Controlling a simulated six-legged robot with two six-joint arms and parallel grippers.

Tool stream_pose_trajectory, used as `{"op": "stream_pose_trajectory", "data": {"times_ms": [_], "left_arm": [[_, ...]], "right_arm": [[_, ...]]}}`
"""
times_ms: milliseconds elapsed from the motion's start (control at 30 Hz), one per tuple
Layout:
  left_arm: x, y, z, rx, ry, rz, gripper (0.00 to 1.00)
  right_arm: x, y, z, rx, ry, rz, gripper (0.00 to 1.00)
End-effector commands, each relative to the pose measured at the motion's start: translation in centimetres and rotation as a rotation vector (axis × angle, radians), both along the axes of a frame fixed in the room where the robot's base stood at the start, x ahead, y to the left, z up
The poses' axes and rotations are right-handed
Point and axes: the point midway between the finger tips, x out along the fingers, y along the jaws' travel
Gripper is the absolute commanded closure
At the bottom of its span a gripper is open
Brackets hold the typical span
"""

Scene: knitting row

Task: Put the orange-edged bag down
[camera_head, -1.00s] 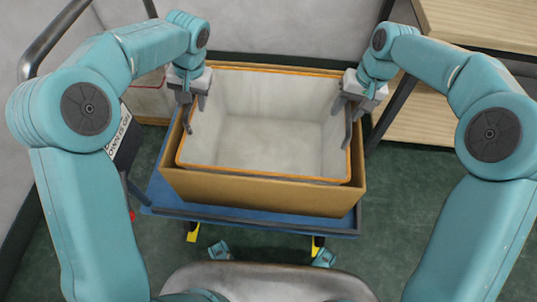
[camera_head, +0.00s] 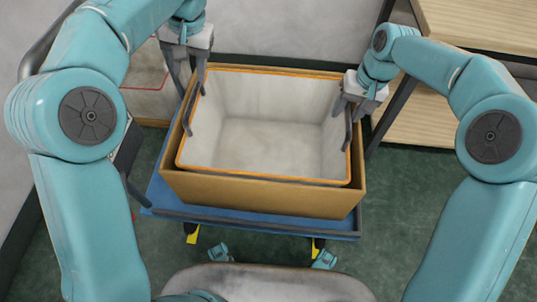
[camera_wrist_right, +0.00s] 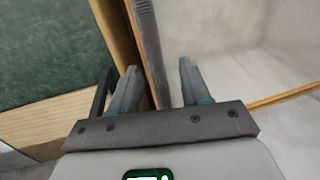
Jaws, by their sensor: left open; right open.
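The orange-edged bag (camera_head: 268,145) is pale grey inside, empty and upright, with an orange rim. It sits inside a brown box (camera_head: 260,195), its rim close to the box's top edge. My left gripper (camera_head: 192,88) is open and empty above the bag's left rim. My right gripper (camera_head: 349,112) is open at the right rim. In the right wrist view, its fingers (camera_wrist_right: 157,88) stand on either side of a grey strip (camera_wrist_right: 150,45) along the bag's edge. Whether they touch it, I cannot tell.
The box stands on a blue cart (camera_head: 165,192) on a green floor. Wooden shelves (camera_head: 420,118) are close on the right. Another pale bag with a red line (camera_head: 148,90) is at the left, behind my left arm. A pale wall is behind.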

Motion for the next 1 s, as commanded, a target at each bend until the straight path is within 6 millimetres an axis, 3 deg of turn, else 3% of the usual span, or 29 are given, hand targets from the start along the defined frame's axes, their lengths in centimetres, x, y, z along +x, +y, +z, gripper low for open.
{"op": "stream_pose_trajectory", "data": {"times_ms": [533, 700, 1000], "left_arm": [[0.0, 0.0, 0.0, 0.0, 0.0, 0.0, 0.53], [0.0, 0.0, 0.0, 0.0, 0.0, 0.0, 0.53], [0.0, 0.0, 0.0, 0.0, 0.0, 0.0, 0.53]], "right_arm": [[0.0, -2.0, 10.3, 0.001, -0.005, 0.0, 0.53], [-0.1, -2.3, 11.5, 0.0, -0.001, 0.001, 0.53], [-0.1, -2.3, 11.6, 0.0, 0.0, 0.001, 0.53]]}}
